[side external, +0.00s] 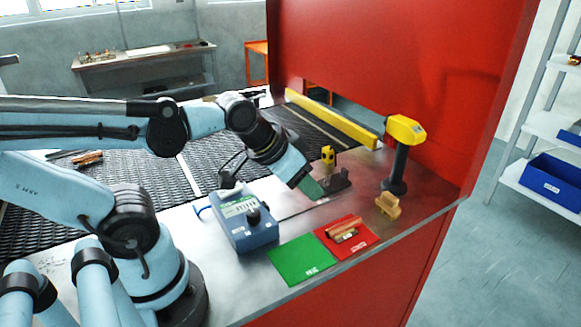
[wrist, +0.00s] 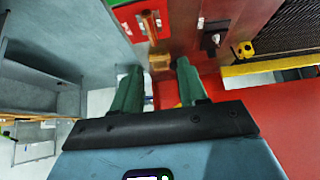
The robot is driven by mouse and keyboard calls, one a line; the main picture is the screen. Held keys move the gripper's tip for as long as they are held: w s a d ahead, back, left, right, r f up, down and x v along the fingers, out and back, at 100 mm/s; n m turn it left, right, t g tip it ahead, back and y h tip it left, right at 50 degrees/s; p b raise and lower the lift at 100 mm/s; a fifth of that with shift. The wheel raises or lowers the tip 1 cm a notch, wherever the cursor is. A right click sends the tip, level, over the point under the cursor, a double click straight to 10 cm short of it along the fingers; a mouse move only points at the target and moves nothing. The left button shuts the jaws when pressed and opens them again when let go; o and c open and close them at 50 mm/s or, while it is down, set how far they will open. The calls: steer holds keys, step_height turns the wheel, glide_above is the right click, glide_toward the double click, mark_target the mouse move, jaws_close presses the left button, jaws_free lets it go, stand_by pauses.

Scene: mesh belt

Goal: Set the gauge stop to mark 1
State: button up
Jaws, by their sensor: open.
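What looks like the gauge stop, a small yellow-headed piece (side external: 328,155) on a dark bracket (side external: 333,183), stands on the metal bench at the foot of the yellow bar. A yellow piece with a dark spot (wrist: 245,48) shows in the wrist view, right of my fingers. My gripper (side external: 311,187) has green fingers and is beside the bracket, on its left in the side view. In the wrist view my gripper (wrist: 158,88) has its fingers apart with nothing held between them. I cannot read any mark numbers, and my fingers partly cover the bracket's left end.
A blue meter box (side external: 245,222) with a knob stands left of my gripper. A yellow-headed scanner (side external: 405,130) stands right, near a tan block (side external: 388,205). A red panel rises behind.

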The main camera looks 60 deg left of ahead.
steer(key=shift+c, duration=0.4)
steer(key=w+a+r+n+g, duration=0.2)
steer(key=w+r+n, duration=0.2)
steer(key=w, duration=0.2)
steer(key=n+g, duration=0.5)
steer(key=n, duration=0.9)
glide_above(345, 169)
step_height(345, 169, down, 4)
step_height(345, 169, down, 11)
steer(key=shift+f, duration=0.1)
jaws_close()
